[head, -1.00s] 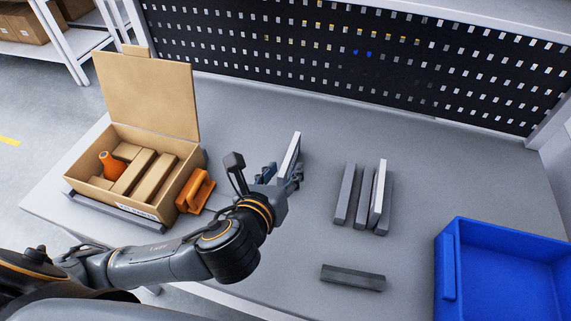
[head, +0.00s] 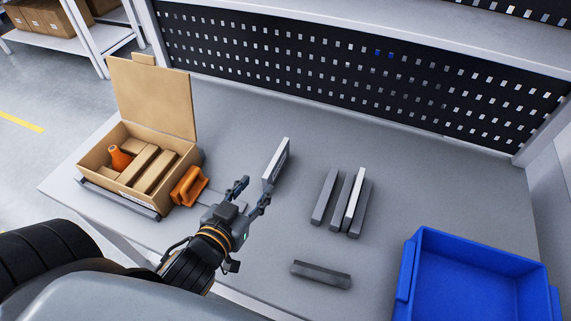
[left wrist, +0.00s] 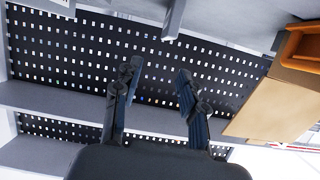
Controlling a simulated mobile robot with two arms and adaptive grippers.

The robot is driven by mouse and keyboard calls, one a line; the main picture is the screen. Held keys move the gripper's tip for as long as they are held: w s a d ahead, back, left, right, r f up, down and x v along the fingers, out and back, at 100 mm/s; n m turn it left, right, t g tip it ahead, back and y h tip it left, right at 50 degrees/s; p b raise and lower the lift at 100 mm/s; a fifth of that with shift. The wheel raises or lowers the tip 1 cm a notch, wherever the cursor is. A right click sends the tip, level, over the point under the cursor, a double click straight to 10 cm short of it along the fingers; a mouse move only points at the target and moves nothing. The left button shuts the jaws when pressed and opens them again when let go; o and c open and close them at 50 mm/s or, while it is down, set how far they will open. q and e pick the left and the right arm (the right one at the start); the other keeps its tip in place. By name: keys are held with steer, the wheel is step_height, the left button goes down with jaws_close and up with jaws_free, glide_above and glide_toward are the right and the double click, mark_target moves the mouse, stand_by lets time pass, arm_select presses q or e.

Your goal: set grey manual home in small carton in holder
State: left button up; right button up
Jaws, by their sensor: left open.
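A thin grey manual with a pale face (head: 274,165) stands upright on its edge on the table in the head view. My left gripper (head: 253,190) is open, its fingertips just in front and to the left of the manual, with nothing between them. In the left wrist view the open fingers (left wrist: 157,80) are also empty. The small carton (head: 185,165) stands open at the left, its lid raised. It holds brown blocks and an orange bottle-like item (head: 120,158). A grey holder rail (head: 118,201) runs along its front. My right gripper is out of view.
An orange block (head: 188,187) lies right of the carton. Upright dark slats (head: 324,197) with a white piece (head: 354,198), a loose dark bar (head: 321,274) and a blue bin (head: 405,275) are to the right. A pegboard (head: 350,75) backs the table.

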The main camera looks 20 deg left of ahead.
arm_select(q)
glide_toward(275, 159)
steer(key=w+p, duration=0.1)
steer(key=w, duration=0.2)
steer(key=shift+w+d+f+n, duration=0.1)
steer(key=shift+w+d+n, duration=0.1)
steer(key=shift+n, duration=0.2)
steer(key=x, duration=0.3)
steer(key=p+x, duration=0.1)
steer(key=x, duration=0.1)
steer(key=shift+s+a+f, duration=0.1)
steer(key=shift+a+f, duration=0.2)
steer(key=shift+f, duration=0.05)
steer(key=shift+w+f, duration=0.25)
steer(key=shift+w, duration=0.2)
jaws_close()
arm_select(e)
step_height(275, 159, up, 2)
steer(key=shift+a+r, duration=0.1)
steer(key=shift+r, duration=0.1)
